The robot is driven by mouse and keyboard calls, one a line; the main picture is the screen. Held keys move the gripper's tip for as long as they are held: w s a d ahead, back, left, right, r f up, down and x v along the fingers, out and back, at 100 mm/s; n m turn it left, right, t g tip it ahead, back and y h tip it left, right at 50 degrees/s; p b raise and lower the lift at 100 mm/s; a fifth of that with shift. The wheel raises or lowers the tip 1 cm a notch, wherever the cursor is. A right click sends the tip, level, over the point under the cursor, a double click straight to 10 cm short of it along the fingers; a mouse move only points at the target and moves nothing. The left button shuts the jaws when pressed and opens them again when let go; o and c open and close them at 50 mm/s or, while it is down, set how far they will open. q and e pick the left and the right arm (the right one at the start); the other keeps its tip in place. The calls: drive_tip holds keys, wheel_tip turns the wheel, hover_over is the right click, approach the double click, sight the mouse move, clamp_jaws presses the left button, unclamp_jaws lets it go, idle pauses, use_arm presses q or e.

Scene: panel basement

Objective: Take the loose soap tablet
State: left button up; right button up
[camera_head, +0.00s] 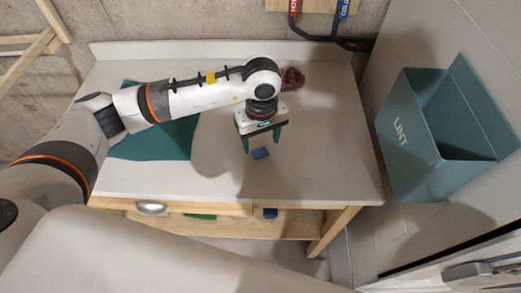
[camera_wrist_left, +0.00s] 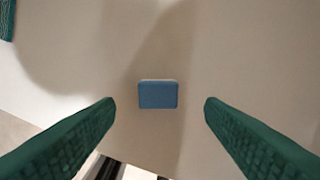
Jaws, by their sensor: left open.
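The soap tablet (camera_head: 260,153) is a small blue block lying alone on the pale worktop. In the left wrist view the soap tablet (camera_wrist_left: 158,94) lies flat, centred left to right, a little beyond the fingertips. My left gripper (camera_head: 262,142) points down above the worktop beside the tablet, with its green fingers apart. In the left wrist view the open left gripper (camera_wrist_left: 158,105) has one finger on each side of the tablet, with clear gaps and nothing held. My right gripper is not in view.
A teal cloth (camera_head: 165,142) lies on the worktop (camera_head: 320,165) under my left arm. A dark red item (camera_head: 293,78) sits behind the gripper. A teal bin marked LINT (camera_head: 408,150) is at the right. Below the worktop are a drawer handle (camera_head: 151,208) and a shelf.

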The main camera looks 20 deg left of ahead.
sight(260, 152)
use_arm(q)
wheel_tip(260, 152, down, 4)
drive_tip(key=shift+a+r+p, duration=0.15)
drive_tip(key=shift+r+p, duration=0.05)
drive_tip(key=shift+p, duration=0.5)
drive_tip(key=shift+f, duration=0.3)
drive_tip(key=shift+c, duration=0.5)
drive_tip(key=c, duration=0.9)
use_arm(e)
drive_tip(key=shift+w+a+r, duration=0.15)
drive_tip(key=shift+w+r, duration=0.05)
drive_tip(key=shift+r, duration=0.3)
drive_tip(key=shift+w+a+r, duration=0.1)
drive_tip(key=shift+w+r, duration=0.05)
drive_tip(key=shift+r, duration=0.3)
use_arm(q)
drive_tip(key=shift+c, duration=0.2)
